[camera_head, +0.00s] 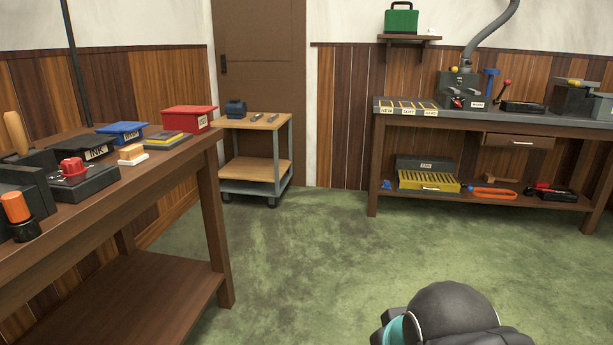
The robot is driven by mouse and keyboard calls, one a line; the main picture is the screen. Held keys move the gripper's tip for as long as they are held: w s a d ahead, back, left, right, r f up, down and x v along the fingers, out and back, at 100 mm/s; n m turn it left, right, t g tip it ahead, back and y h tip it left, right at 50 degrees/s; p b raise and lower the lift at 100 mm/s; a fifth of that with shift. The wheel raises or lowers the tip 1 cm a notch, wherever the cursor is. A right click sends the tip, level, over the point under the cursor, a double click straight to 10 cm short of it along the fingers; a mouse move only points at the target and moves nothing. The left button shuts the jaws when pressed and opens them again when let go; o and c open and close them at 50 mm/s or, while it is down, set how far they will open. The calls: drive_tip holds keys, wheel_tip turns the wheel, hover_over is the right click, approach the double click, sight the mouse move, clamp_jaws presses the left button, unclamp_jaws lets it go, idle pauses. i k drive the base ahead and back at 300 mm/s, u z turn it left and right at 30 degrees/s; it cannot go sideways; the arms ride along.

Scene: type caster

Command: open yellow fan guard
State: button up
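I cannot make out a yellow fan guard for certain. On the right workbench (470,115), a dark grey machine (462,84) stands below a grey duct hose (490,32); a small yellow part (454,69) shows at its top. Farther right, a dark grey box-like unit (571,97) has a yellow-orange piece (574,82) on top. Both are too small to tell whether either is a guard, or open or shut. My gripper is not in view; only a dark, rounded part of my arm with a teal band shows at the bottom right, far from the bench.
A left workbench (222,230) holds ink boxes, a red box (188,117) and a red-knobbed device (73,167). A small cart (256,165) stands by the brown door (258,50). A yellow ribbed tray (428,181) is on the right bench's lower shelf. The green floor between is clear.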

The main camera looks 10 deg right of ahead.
sight(412, 179)
drive_tip(key=z, duration=0.25)
drive_tip(key=i, duration=1.9)
drive_tip(key=z, duration=0.95)
drive_tip(key=i, duration=1.75)
drive_tip(key=z, duration=0.55)
